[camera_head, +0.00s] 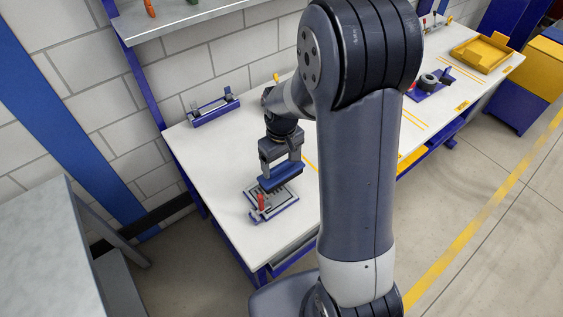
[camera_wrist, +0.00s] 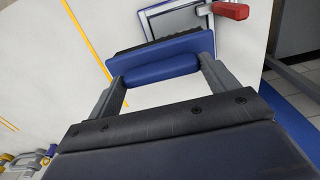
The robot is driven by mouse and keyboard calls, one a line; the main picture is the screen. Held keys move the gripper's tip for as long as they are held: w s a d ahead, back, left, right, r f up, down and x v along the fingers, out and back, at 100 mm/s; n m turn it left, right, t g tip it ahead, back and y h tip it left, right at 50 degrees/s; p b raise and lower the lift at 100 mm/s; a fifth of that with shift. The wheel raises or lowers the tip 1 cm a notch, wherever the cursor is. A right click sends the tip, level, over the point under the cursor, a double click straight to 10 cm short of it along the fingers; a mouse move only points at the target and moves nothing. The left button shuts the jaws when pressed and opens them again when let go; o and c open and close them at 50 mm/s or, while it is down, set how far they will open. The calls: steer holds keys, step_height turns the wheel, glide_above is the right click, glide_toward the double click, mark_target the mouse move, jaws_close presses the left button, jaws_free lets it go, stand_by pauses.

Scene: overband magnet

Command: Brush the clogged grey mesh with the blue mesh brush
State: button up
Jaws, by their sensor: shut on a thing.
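My gripper (camera_wrist: 160,75) is shut on the blue mesh brush (camera_head: 282,177). In the wrist view the blue handle of the brush (camera_wrist: 160,68) lies between the two fingers, with dark bristles along its far side. The grey mesh (camera_head: 256,203) lies in a frame on the white table, just below the brush. A corner of its frame (camera_wrist: 172,15) shows at the top of the wrist view, and the brush hides part of it. A red clamp handle (camera_head: 261,201) stands at the frame's near side. I cannot tell whether the bristles touch the mesh.
A blue rack (camera_head: 213,109) with upright holders stands at the table's back edge. A yellow tray (camera_head: 482,52) and a blue fixture with a dark round part (camera_head: 430,82) stand farther right. My arm hides the table's middle. Bare table lies left of the mesh.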

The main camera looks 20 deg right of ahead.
steer(key=shift+r+p, duration=0.3)
steer(key=shift+r, duration=0.5)
steer(key=shift+r, duration=0.1)
steer(key=shift+r+p, duration=1.2)
steer(key=shift+r, duration=0.3)
steer(key=shift+f, duration=0.2)
steer(key=shift+w+d+f+b, duration=0.2)
steer(key=shift+d+f+b, duration=0.2)
steer(key=shift+f+b, duration=0.45)
steer(key=shift+w+d+f+b, duration=0.15)
steer(key=shift+d+f+b, duration=0.15)
steer(key=shift+f+b, duration=0.15)
steer(key=shift+w+d+f+b, duration=0.1)
steer(key=shift+d+f+b, duration=0.2)
steer(key=shift+f, duration=0.2)
steer(key=shift+f, duration=0.1)
steer(key=shift+f+b, duration=1.15)
steer(key=shift+f, duration=0.25)
